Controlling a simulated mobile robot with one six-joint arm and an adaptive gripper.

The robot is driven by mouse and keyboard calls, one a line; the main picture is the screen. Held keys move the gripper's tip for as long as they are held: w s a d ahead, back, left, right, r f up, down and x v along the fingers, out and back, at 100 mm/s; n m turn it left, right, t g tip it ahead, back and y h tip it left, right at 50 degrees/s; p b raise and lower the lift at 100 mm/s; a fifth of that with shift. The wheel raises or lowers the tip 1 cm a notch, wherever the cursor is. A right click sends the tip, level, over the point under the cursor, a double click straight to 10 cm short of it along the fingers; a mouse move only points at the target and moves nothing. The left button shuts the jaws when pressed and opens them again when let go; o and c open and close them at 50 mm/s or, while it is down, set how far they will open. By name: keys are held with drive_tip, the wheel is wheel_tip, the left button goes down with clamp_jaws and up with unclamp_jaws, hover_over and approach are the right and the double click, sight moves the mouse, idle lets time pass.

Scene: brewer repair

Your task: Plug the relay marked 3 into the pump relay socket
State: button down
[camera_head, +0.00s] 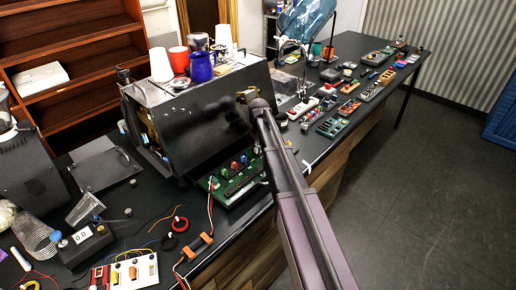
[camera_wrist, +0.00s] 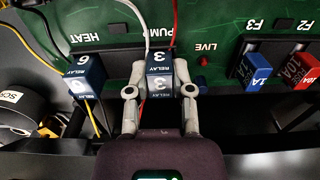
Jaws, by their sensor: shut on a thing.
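In the wrist view the dark blue relay marked 3 (camera_wrist: 160,79) is between the fingertips of my gripper (camera_wrist: 160,92). My gripper is shut on it, one finger on each side. The relay is in front of the green board (camera_wrist: 115,27), right at the label PUMP. The pump relay socket is hidden behind the relay, and I cannot tell whether the relay is seated. A blue relay marked 6 (camera_wrist: 86,76) stands under the label HEAT to the left. In the head view my arm hides the gripper and the relay; the green board (camera_head: 217,193) shows at the brewer's front.
A blue 1A fuse (camera_wrist: 251,70) and a red 10A fuse (camera_wrist: 300,70) stand to the right of my gripper. White and red wires run above the relay. A labelled round part (camera_wrist: 15,100) lies left.

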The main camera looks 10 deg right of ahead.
drive_tip(key=shift+c, duration=2.1)
unclamp_jaws()
drive_tip(key=shift+r, duration=0.1)
